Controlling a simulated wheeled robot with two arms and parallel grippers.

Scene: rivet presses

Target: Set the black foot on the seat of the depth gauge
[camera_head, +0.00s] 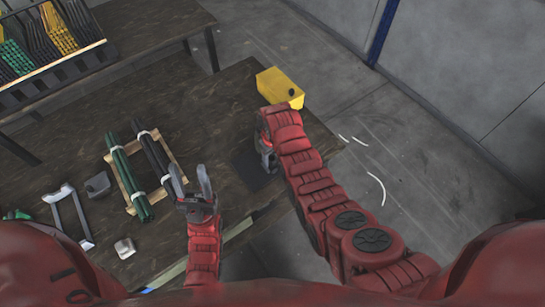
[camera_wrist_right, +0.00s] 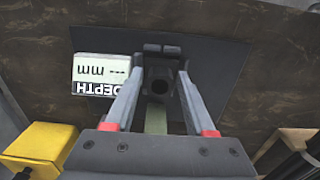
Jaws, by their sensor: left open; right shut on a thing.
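My right gripper (camera_head: 266,155) is over a dark mat (camera_head: 246,172) on the dark table. In the right wrist view, the fingers of this gripper (camera_wrist_right: 161,84) are shut on the black foot (camera_wrist_right: 158,83), a dark piece with a round hole. Right behind it are dark parts of the depth gauge (camera_wrist_right: 165,49), beside a white display (camera_wrist_right: 100,73) reading DEPTH and "--- mm". I cannot tell whether the foot touches the seat. The gripper hides the gauge in the head view. My left gripper (camera_head: 192,190) is open and empty over the table.
A yellow box (camera_head: 280,88) with a black knob stands at the table's far right corner. Bundles of green rods (camera_head: 131,184) and black rods (camera_head: 153,156) lie on a wooden frame. A grey handle frame (camera_head: 69,215) and small grey blocks lie left. A rack stands at the upper left.

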